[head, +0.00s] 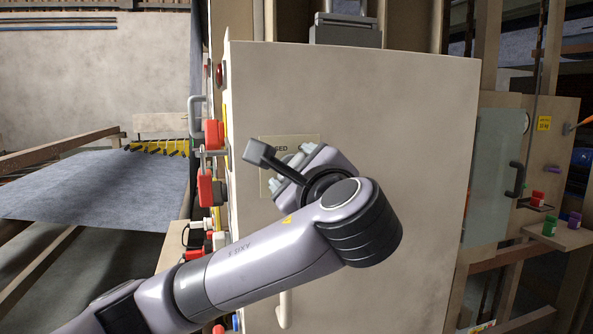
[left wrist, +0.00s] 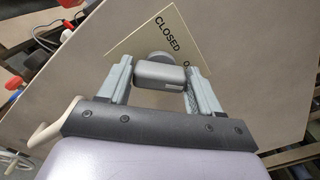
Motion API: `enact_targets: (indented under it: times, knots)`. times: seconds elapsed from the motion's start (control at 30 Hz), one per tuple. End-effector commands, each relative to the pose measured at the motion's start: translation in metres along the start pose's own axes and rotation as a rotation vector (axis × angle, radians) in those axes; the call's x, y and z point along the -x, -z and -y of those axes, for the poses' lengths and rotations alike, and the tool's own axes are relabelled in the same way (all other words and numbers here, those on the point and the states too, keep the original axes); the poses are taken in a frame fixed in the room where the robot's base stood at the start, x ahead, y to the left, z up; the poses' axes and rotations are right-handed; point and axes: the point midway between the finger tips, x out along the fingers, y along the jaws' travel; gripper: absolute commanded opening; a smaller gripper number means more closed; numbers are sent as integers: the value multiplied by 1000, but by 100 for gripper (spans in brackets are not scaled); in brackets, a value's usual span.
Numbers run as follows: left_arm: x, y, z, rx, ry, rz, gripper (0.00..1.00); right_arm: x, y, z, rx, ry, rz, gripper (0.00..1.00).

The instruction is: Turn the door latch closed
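The door latch (left wrist: 164,75) is a dark grey block-shaped handle on a round hub, seen in the left wrist view in front of a sign plate (left wrist: 152,42) that reads CLOSED, with an O further right. My left gripper (head: 292,168) is at the pale door (head: 410,120). Its two fingers are wide apart, one on each side of the latch handle; whether they touch it I cannot tell. In the head view the latch is hidden by my gripper and wrist, and only part of the sign shows. My right gripper is not in view.
A pale pull handle (head: 285,308) stands out from the door below my arm. Red devices (head: 205,188) and a grey handle line the cabinet's left edge. A felt-covered table (head: 95,185) is at left. A small shelf (head: 560,236) with coloured pots is at right.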

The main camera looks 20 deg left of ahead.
Motion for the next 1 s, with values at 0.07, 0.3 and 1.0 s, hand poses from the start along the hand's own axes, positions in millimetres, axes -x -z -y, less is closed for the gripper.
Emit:
enact_targets:
  times: [0.07, 0.3, 1.0]
  knots:
    - [0, 0, 0, 0, -1, 0, 34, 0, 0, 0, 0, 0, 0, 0]
    - [0, 1, -1, 15, -1, -1, 34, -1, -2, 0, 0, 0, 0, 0]
    - [1, 4, -4, 520, -2, -5, 34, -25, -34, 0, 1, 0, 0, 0]
